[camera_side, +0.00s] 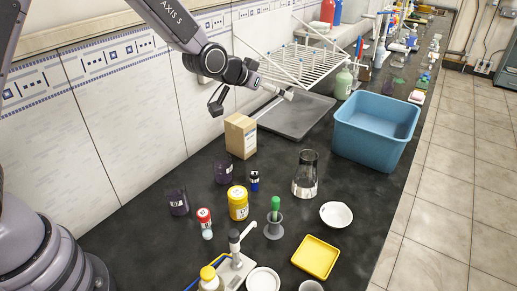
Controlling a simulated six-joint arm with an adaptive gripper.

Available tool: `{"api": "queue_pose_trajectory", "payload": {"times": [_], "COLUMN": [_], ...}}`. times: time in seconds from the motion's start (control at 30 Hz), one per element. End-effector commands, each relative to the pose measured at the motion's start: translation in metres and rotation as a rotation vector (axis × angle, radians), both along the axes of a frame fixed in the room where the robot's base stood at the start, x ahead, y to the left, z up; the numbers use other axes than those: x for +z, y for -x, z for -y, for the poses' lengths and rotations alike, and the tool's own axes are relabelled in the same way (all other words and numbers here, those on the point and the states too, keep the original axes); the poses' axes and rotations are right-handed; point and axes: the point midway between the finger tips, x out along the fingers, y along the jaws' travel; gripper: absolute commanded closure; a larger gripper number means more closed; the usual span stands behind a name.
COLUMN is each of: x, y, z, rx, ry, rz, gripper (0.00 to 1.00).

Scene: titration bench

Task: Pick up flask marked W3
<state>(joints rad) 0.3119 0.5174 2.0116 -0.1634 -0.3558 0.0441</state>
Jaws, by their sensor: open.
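A clear conical glass flask (305,176) stands upright on the dark bench, right of the middle of the side view. My gripper (246,97) is open and empty. It is up and to the left of the flask, well apart from it, above the cardboard box and near the tiled wall.
A cardboard box (240,136) stands below my gripper.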

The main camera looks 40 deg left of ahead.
Motion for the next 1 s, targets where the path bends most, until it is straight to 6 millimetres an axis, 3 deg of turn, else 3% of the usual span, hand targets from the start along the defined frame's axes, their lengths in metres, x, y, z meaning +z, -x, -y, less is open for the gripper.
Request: {"api": "queue_pose_trajectory", "payload": {"times": [0.03, 0.1, 0.3, 0.5, 0.87, 1.0], "x": [-0.033, -0.068, -0.147, -0.177, -0.219, -0.244], "y": [-0.013, -0.026, -0.038, -0.037, -0.036, -0.036], "z": [0.016, 0.034, 0.066, 0.075, 0.075, 0.075], "rx": [-0.011, -0.017, -0.033, -0.039, -0.038, -0.039], "ry": [-0.003, -0.002, -0.006, -0.009, -0.008, -0.010], "rz": [0.019, 0.065, 0.173, 0.220, 0.222, 0.219], "gripper": [0.02, 0.02, 0.02, 0.02, 0.02, 0.02]}}
